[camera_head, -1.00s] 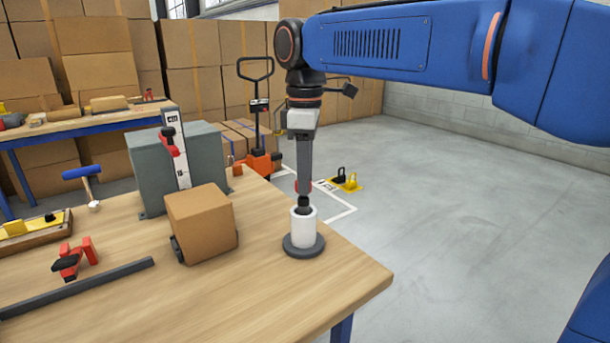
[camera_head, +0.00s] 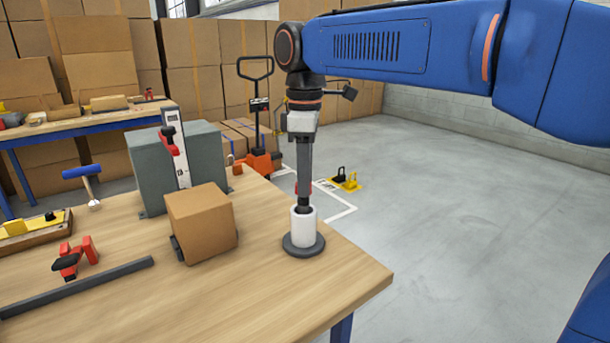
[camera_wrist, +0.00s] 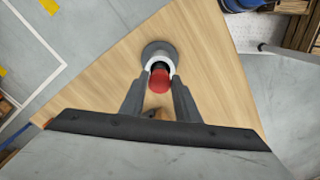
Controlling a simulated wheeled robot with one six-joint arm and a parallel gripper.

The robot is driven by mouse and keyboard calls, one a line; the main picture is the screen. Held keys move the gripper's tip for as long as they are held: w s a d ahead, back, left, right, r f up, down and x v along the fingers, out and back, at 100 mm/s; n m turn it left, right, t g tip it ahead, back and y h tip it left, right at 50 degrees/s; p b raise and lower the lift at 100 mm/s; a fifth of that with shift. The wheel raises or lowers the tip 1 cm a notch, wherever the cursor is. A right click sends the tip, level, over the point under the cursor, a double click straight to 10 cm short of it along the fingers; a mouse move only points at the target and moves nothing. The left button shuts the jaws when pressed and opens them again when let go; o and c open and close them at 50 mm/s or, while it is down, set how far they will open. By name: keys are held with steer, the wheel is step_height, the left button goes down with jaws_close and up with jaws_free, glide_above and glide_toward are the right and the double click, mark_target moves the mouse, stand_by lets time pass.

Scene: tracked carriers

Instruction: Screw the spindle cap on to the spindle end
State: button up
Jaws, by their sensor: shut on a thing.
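My gripper (camera_head: 304,204) points straight down over the white upright spindle end (camera_head: 303,230), which stands on a round dark grey base (camera_head: 288,247) near the table's right edge. In the wrist view my gripper (camera_wrist: 160,84) is shut on the red spindle cap (camera_wrist: 160,79), seen between the fingertips. The cap lies over the white spindle end (camera_wrist: 149,66) in that view, with the grey base (camera_wrist: 155,47) around it. The fingertips are at the top of the white cylinder in the head view. Whether the threads are engaged is hidden.
A cardboard box (camera_head: 202,224) stands left of the spindle, with a grey case (camera_head: 148,162) behind it. The table front right of the spindle is clear.

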steer(key=shift+f, duration=1.1)
steer(key=o, duration=1.1)
step_height(320, 180, up, 17)
steer(key=shift+r, duration=0.2)
steer(key=s+d+f+m+t, duration=0.1)
steer(key=s+d+f+m, duration=0.3)
steer(key=d+f, duration=0.4)
steer(key=s+d+f+m+t, duration=0.1)
steer(key=s+d+f+m, duration=0.4)
steer(key=d, duration=0.4)
steer(key=s+d+f+m+t, duration=0.1)
steer(key=s+d+f+m, duration=0.2)
steer(key=f, duration=0.8)
steer(key=s+d+f+m+t, duration=0.1)
steer(key=s+d+f+m, duration=0.3)
steer(key=f, duration=0.7)
steer(key=s+d, duration=0.2)
steer(key=s, duration=0.2)
steer(key=shift+s+d+t, duration=0.3)
steer(key=shift+d+t, duration=0.05)
steer(key=shift+t, duration=0.05)
